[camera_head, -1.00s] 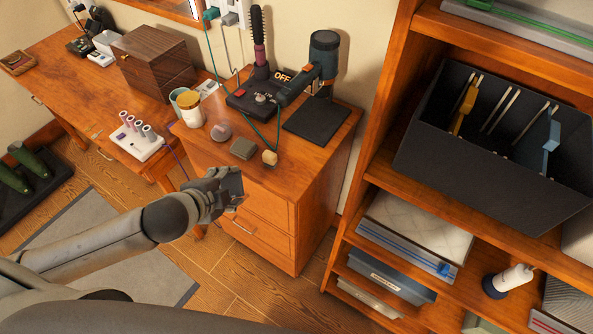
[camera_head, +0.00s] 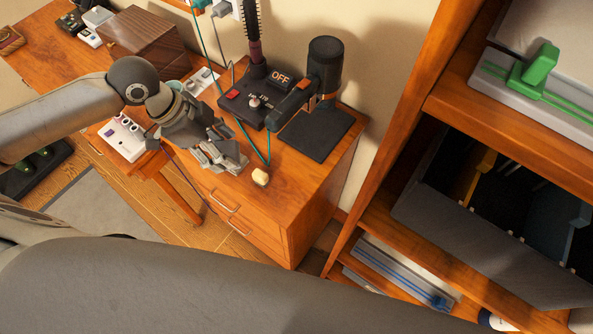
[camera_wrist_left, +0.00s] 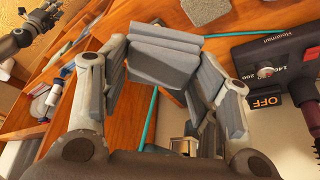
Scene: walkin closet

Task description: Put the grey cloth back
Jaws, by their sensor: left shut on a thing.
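My left gripper (camera_head: 222,156) is over the top of the wooden drawer cabinet, near its front edge. In the left wrist view it is shut on a grey folded piece, which I take to be the grey cloth (camera_wrist_left: 165,52). The cloth lies between the two finger pads (camera_wrist_left: 165,80). In the head view the fingers and cloth blend together, so I cannot tell whether the cloth touches the cabinet top. My right gripper (camera_wrist_left: 28,38) shows small at the upper left of the left wrist view; its jaw state is unclear.
The cabinet top (camera_head: 325,170) holds a black hair-tool station (camera_head: 262,98), a dryer on a dark mat (camera_head: 318,138) and a cream knob (camera_head: 260,177). A grey block (camera_wrist_left: 205,8) shows in the wrist view. A teal cord hangs nearby. A wooden shelf (camera_head: 450,100) stands right.

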